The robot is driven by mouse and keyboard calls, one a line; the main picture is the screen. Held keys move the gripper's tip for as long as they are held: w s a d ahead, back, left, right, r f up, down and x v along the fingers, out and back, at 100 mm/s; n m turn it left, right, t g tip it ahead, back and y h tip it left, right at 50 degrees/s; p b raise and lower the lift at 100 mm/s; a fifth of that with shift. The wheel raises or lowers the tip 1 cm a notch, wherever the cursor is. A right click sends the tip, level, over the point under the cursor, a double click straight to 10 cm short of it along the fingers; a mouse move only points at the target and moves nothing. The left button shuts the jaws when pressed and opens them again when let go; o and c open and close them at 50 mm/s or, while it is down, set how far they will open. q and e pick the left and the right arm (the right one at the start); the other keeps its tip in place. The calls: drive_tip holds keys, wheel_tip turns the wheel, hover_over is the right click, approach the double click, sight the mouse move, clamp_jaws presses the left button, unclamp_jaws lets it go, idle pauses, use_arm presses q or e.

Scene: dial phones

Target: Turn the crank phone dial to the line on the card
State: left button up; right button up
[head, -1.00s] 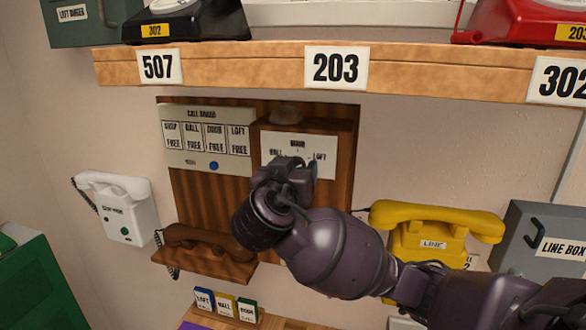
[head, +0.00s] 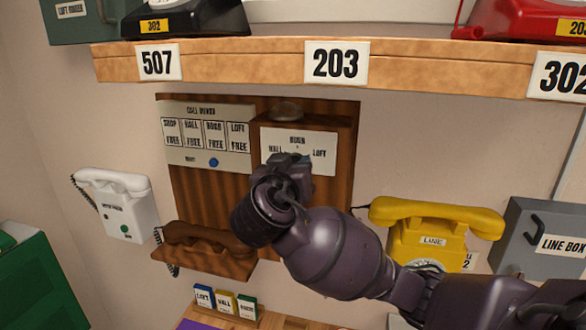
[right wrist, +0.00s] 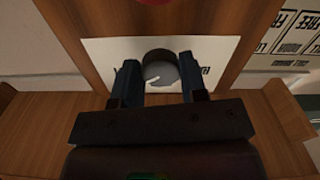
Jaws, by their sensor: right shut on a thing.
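The wooden crank phone (head: 342,150) hangs on a dark striped wall board (head: 205,205). Its white dial plate (head: 325,152) has "HALL" at left, a partly blurred word at top and "LOFT" at right. My right gripper (head: 285,160) is in front of the plate and hides the dial in the head view. In the right wrist view, the round grey dial (right wrist: 160,68) sits between my right gripper's two fingers (right wrist: 159,72), which are shut on it. A white pointer mark shows on the dial's face, toward its lower left. My left gripper is out of view.
A call board (head: 207,135) reads "FREE" under each line name. A brown handset (head: 205,240) rests below. Small blue, yellow and green cards (head: 224,304) stand lower down. A yellow phone (head: 425,235) is behind my right arm, and a wooden shelf (head: 220,62) runs above.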

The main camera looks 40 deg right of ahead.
drive_tip(key=n, duration=1)
drive_tip(key=shift+s+n, duration=0.1)
drive_tip(key=shift+n, duration=0.2)
idle(0.5)
drive_tip(key=o, duration=0.9)
drive_tip(key=shift+a, duration=0.1)
drive_tip(key=b+v, duration=0.1)
drive_tip(key=v, duration=0.9)
drive_tip(key=shift+s+a, duration=0.15)
drive_tip(key=shift+s, duration=0.15)
drive_tip(key=shift+r, duration=0.1)
